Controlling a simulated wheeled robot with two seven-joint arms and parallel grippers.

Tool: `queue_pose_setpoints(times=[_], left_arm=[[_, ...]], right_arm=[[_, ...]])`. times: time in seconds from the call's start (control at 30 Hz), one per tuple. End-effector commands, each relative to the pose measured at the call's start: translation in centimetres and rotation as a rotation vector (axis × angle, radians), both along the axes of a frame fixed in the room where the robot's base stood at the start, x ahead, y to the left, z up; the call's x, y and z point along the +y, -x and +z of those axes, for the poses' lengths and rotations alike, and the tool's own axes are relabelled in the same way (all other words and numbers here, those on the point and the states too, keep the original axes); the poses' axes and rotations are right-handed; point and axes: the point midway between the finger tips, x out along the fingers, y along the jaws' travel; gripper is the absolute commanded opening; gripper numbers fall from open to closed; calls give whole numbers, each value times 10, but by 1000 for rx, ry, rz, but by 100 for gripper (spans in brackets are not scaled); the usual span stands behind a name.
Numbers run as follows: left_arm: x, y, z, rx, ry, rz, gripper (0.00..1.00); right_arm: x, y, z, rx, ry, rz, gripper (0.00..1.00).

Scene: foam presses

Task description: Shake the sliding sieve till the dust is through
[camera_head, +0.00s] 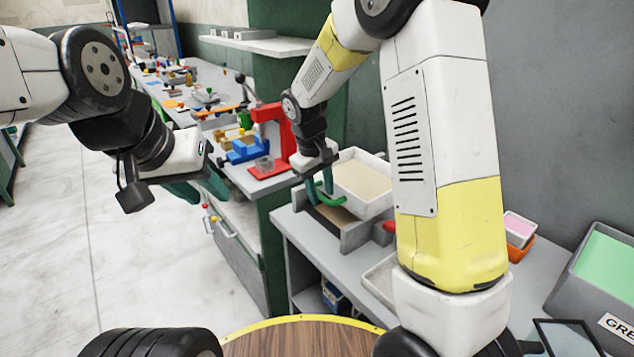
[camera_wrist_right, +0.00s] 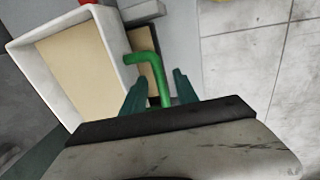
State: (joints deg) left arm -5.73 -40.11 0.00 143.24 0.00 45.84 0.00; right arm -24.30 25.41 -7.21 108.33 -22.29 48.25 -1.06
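The sliding sieve (camera_head: 363,186) is a white-walled tray with a tan layer inside, sitting on a grey frame on the bench at the right. It also shows in the right wrist view (camera_wrist_right: 25,58). Its green bent handle (camera_head: 331,201) sticks out at the near left side. My right gripper (camera_head: 319,190) is at this handle. In the right wrist view the handle (camera_wrist_right: 157,75) stands between the two green fingers (camera_wrist_right: 158,88), with a narrow gap on each side. My left gripper (camera_head: 205,186) is open and empty over the floor, away from the sieve.
A grey bench (camera_head: 345,262) carries the sieve frame (camera_head: 352,234). A red press (camera_head: 276,135) and a blue block (camera_head: 243,150) stand on the bench to the left. A pink-filled tray (camera_head: 519,229) and a green-filled grey bin (camera_head: 606,262) are at the right. The floor (camera_head: 150,265) at left is clear.

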Motion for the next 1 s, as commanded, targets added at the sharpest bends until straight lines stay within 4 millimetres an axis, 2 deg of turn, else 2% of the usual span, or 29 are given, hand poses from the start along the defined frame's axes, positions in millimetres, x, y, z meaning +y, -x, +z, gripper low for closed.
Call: queue_pose_setpoints(times=[0.1, 0.13, 0.3, 1.0], left_arm=[[0, 0, 0, 0, 0, 0, 36], [0, 0, 0, 0, 0, 0, 36], [0, 0, 0, 0, 0, 0, 36], [0, 0, 0, 0, 0, 0, 36]], right_arm=[[0, 0, 0, 0, 0, 0, 36], [0, 0, 0, 0, 0, 0, 32], [0, 0, 0, 0, 0, 0, 0], [0, 0, 1, 1, 1, 0, 0]])
